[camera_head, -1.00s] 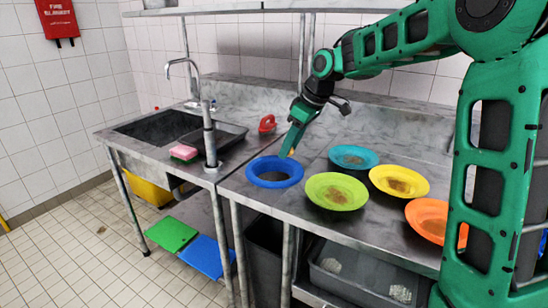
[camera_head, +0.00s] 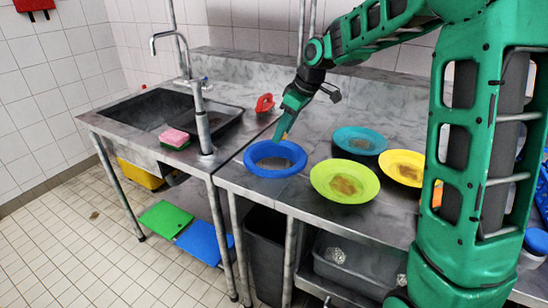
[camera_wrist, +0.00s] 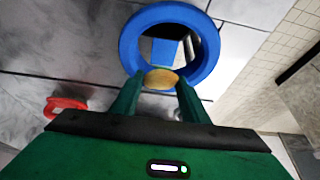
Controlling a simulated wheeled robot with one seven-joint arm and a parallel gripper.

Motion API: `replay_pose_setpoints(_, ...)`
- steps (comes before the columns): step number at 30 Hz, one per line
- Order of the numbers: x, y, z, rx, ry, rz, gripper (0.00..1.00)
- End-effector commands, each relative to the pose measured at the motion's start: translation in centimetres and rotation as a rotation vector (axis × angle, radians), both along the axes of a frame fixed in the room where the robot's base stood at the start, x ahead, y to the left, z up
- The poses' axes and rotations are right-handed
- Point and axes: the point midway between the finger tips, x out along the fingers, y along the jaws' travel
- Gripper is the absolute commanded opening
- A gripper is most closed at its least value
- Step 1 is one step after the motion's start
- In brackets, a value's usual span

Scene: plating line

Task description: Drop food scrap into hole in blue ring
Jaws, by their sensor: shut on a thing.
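The blue ring (camera_head: 275,147) lies on the metal counter in the head view, left of the plates. In the wrist view the ring (camera_wrist: 128,48) is just beyond my fingertips, and floor and a blue board show through its hole. My gripper (camera_head: 286,134) is at the ring's back right side, pointing down. In the wrist view my gripper (camera_wrist: 160,88) is shut on a tan, roundish food scrap (camera_wrist: 161,79). The scrap overlaps the near edge of the ring in that view. I cannot tell the exact height of the scrap above the ring.
Green (camera_head: 327,188), teal (camera_head: 345,136) and yellow (camera_head: 385,160) plates with brown food remains stand right of the ring. A red object (camera_head: 264,102) lies behind it. A sink (camera_head: 160,115) with a faucet and a pink-green sponge (camera_head: 174,139) is left. A dark bin (camera_head: 264,240) stands below.

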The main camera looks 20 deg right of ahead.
Motion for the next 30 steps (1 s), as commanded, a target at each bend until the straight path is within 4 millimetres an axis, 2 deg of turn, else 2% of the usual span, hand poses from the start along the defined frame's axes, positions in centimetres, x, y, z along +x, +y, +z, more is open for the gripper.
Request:
replay_pose_setpoints(5,0.0,0.0,-0.9,-0.001,0.001,0.0,0.2)
replay_pose_setpoints(14,0.0,0.0,-1.0,-0.001,-0.001,0.0,0.2)
replay_pose_setpoints(15,0.0,0.0,-1.0,-0.001,-0.001,0.0,0.5)
replay_pose_setpoints(17,0.0,0.0,-1.0,-0.001,-0.001,0.0,0.63)
replay_pose_setpoints(26,0.0,0.0,-0.9,-0.001,-0.001,0.0,0.63)
replay_pose_setpoints(30,-0.3,-0.3,0.1,0.0,-0.003,0.0,0.63)
